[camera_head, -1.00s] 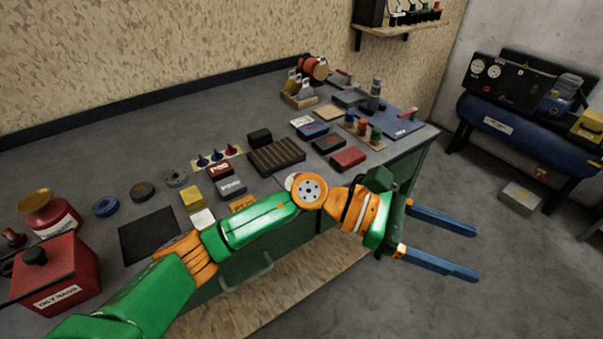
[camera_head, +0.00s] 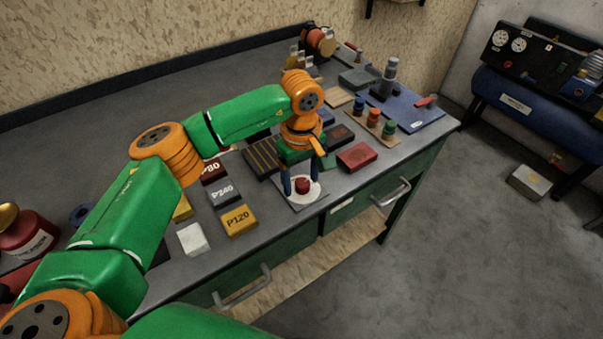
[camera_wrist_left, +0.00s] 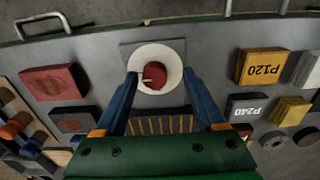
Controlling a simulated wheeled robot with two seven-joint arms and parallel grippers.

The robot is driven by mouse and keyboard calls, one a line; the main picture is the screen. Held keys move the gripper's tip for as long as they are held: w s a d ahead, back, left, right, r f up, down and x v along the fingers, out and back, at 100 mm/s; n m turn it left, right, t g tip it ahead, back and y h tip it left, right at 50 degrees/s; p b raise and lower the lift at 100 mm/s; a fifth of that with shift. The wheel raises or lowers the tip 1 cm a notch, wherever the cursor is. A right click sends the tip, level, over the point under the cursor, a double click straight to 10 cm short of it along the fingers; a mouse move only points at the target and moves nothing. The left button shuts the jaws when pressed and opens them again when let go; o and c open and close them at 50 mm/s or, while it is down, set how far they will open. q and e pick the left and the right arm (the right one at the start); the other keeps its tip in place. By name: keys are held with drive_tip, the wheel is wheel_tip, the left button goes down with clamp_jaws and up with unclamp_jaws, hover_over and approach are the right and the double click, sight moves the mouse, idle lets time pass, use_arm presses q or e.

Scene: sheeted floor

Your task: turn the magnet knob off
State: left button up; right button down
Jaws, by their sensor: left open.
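The magnet knob (camera_head: 303,186) is a small red round knob on a white disc set on a grey square plate (camera_head: 308,203), near the front edge of the bench. My left gripper (camera_head: 302,190) points down over it, with its blue fingers apart on either side of the knob. In the left wrist view the red knob (camera_wrist_left: 154,75) shows a small light pointer mark on its left side. It sits between and just beyond the open fingertips (camera_wrist_left: 160,78). I cannot tell whether the fingers touch the disc. My right gripper is not in view.
Sanding blocks, among them the yellow P120 block (camera_head: 238,220) and the grey P240 block (camera_head: 224,193), lie left of the plate. A red block (camera_head: 357,157) lies to the right. A black ribbed block (camera_head: 262,158) is behind. Drawer handles (camera_head: 242,288) jut from the bench front.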

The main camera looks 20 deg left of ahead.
use_arm(q)
drive_tip(key=shift+w+f, duration=0.35)
drive_tip(key=shift+f, duration=0.4)
drive_tip(key=shift+w+f, duration=0.2)
drive_tip(key=shift+w, duration=0.15)
drive_tip(key=shift+c, duration=0.3)
drive_tip(key=shift+s+r, duration=0.15)
drive_tip(key=shift+s, duration=0.05)
drive_tip(key=c, duration=0.7)
clamp_jaws()
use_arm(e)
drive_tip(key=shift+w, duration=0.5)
